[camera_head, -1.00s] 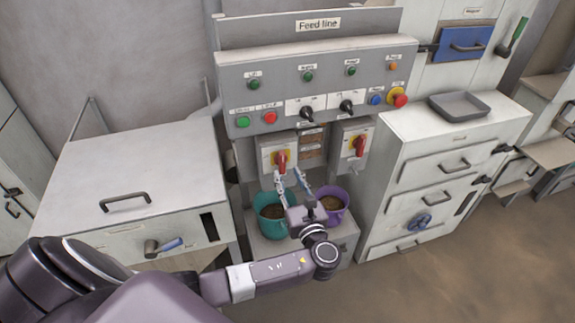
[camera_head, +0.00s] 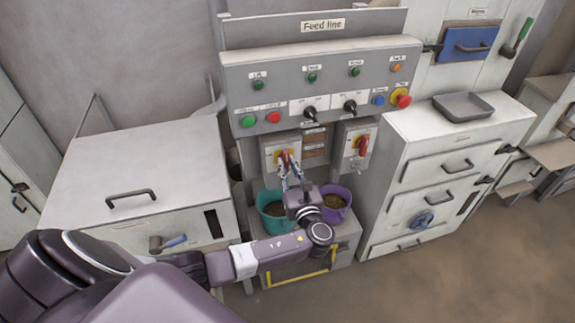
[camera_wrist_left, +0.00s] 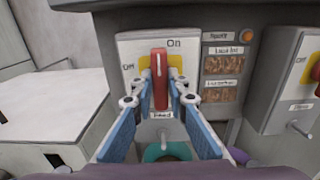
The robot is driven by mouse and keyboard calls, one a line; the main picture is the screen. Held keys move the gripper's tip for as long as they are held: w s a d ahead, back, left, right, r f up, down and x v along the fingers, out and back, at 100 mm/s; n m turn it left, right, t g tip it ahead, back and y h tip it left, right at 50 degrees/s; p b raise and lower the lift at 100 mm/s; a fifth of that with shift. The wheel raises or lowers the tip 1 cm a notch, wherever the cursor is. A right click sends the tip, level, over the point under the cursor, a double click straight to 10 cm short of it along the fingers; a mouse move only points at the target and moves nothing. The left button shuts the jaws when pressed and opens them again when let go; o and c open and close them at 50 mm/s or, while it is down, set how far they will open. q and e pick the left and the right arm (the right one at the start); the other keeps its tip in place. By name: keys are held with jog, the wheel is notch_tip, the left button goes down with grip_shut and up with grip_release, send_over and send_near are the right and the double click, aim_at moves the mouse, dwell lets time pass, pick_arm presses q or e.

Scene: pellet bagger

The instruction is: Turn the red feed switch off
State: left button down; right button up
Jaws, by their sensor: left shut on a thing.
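The red feed switch (camera_head: 285,157) is a rotary handle on a yellow plate on a white box, below the Feed line panel. In the left wrist view the red handle (camera_wrist_left: 160,80) stands upright, pointing to "On"; "Off" is marked to its left and a "Feed" label (camera_wrist_left: 162,115) sits below. My left gripper (camera_head: 288,164) is at this switch, its fingers on both sides of the handle and shut on it. Its blue fingers also show in the left wrist view (camera_wrist_left: 160,100). My right gripper is not in view.
A second red switch (camera_head: 363,146) is on the right-hand box. A teal bucket (camera_head: 269,214) and a purple bucket (camera_head: 337,214) stand below the switches. A white cabinet (camera_head: 130,180) is at the left and a drawer unit (camera_head: 440,185) at the right.

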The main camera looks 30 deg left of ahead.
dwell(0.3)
pick_arm(q)
jog(key=n+b, duration=0.2)
jog(key=n, duration=0.1)
jog(key=shift+f+n, duration=0.15)
jog(key=shift+n, duration=0.15)
jog(key=n+b, duration=0.4)
jog(key=shift+a+f, duration=0.1)
jog(key=n+b, duration=0.6)
jog(key=shift+s+n, duration=0.1)
jog(key=shift+n, duration=0.3)
jog(key=n+b, duration=0.3)
jog(key=shift+r+n+b, duration=0.2)
jog(key=shift+n+b, duration=0.1)
jog(key=shift+b, duration=0.1)
jog(key=shift+r, duration=0.1)
